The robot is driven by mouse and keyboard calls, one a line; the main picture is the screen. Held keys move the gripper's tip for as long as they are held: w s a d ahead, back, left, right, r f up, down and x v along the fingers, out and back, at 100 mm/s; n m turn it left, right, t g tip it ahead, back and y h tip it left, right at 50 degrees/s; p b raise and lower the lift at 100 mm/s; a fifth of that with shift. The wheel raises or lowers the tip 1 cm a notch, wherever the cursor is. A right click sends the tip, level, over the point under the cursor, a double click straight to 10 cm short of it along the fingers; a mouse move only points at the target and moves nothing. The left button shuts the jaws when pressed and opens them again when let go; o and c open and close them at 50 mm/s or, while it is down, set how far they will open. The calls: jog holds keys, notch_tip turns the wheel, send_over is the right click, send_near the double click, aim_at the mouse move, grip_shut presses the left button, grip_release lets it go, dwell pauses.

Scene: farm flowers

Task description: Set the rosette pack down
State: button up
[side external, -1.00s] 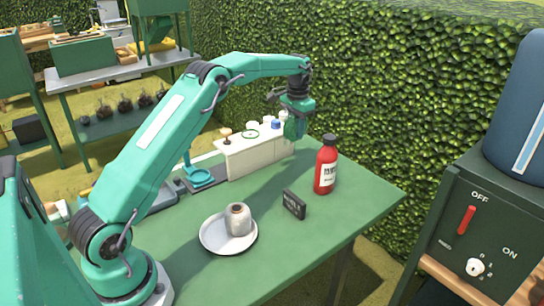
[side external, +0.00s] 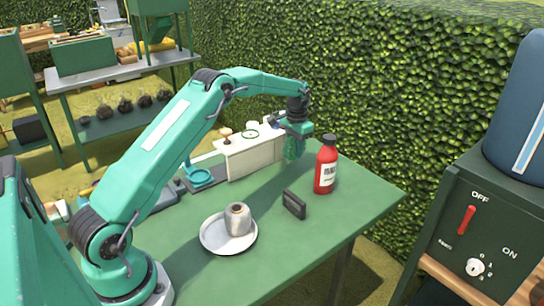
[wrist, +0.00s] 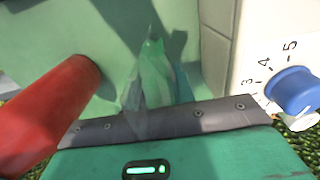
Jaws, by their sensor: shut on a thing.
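My gripper (side external: 294,148) is over the far part of the green table, between the white box and the red bottle. It is shut on the rosette pack, a pale green, partly see-through pointed shape that shows in the wrist view (wrist: 152,80). In the side view the pack blends with my green gripper and its outline is hard to make out. I cannot tell whether its lower end touches the table.
A red bottle (side external: 326,170) stands close to the right of my gripper; a white box (side external: 250,153) with knobs is close on the left. A small black block (side external: 294,204) and a white plate (side external: 213,243) bearing a grey pot (side external: 238,219) are nearer. The table's right front (side external: 320,230) is clear.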

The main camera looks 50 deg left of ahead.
jog(key=shift+f, duration=1.35)
jog(key=shift+f, duration=0.1)
jog(key=o, duration=1)
notch_tip(320, 180, up, 12)
jog(key=shift+f, duration=0.1)
jog(key=shift+r, duration=0.25)
